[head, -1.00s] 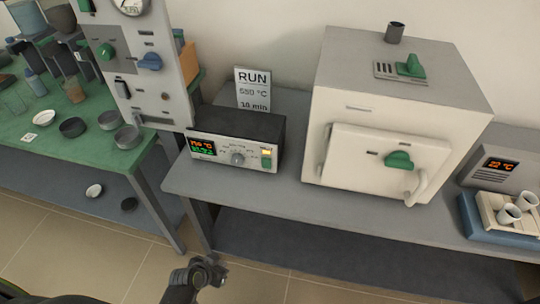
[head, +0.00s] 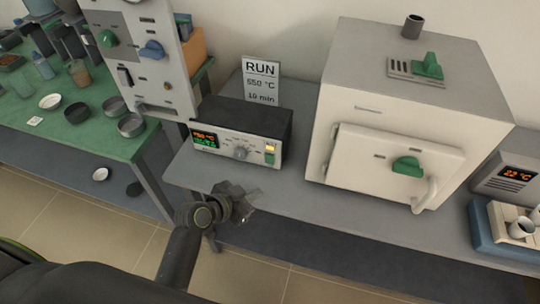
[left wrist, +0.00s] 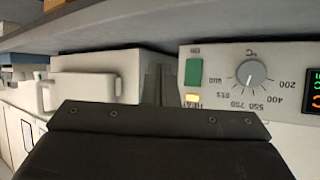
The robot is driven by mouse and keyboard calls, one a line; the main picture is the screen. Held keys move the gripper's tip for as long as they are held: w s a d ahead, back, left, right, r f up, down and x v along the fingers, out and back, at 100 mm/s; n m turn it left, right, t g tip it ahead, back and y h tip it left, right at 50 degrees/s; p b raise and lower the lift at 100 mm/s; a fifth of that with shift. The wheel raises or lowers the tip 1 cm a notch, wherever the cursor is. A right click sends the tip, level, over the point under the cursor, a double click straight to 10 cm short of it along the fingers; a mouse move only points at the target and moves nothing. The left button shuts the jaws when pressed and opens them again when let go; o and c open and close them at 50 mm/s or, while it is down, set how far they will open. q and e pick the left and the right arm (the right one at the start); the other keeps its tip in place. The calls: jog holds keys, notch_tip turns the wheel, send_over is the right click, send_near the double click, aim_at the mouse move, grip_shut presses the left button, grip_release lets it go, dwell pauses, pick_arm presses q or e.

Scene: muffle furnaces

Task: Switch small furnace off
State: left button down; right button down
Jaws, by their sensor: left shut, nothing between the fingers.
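A control box (head: 240,125) with a black top and pale front panel stands on the grey bench. Its front has an orange and green display (head: 204,140), a round grey dial (head: 240,153) and a green switch (head: 270,159) under a lit amber lamp (head: 270,149). The left wrist view shows the panel upside down, with the green switch (left wrist: 194,72), lit lamp (left wrist: 192,98) and dial (left wrist: 250,74). A white furnace (head: 390,168) with a shut door stands to the right. My left gripper (head: 244,203) is shut and empty, in front of the bench edge, apart from the panel.
A RUN sign (head: 261,82) stands behind the control box. A tall panel (head: 150,65) with knobs and a green table (head: 75,138) with dishes are at left. A blue tray (head: 490,245) with crucibles and a 22 °C display (head: 517,174) are at right.

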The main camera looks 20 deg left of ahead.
pick_arm(q)
send_near(273, 160)
jog(key=shift+s+f+b+x, duration=0.1)
jog(key=shift+f+b+x, duration=0.05)
jog(key=shift+x, duration=0.7)
jog(key=shift+s+f+b+x, duration=0.1)
jog(key=shift+s+b+x, duration=0.05)
jog(key=shift+x, duration=0.7)
jog(key=shift+s+f+b+x, duration=0.1)
jog(key=shift+f+b+x, duration=0.05)
jog(key=shift+x, duration=0.65)
jog(key=shift+w+d, duration=0.15)
jog(key=shift+w, duration=0.3)
jog(key=shift+w+r, duration=0.1)
jog(key=shift+w, duration=0.2)
dwell(0.8)
jog(key=shift+s, duration=0.1)
jog(key=shift+s, duration=0.7)
jog(key=shift+s+f+p, duration=0.2)
jog(key=shift+s+p, duration=0.15)
jog(key=shift+s, duration=0.9)
jog(key=shift+s+f+p, duration=0.15)
jog(key=shift+s+p, duration=0.2)
jog(key=shift+s, duration=0.9)
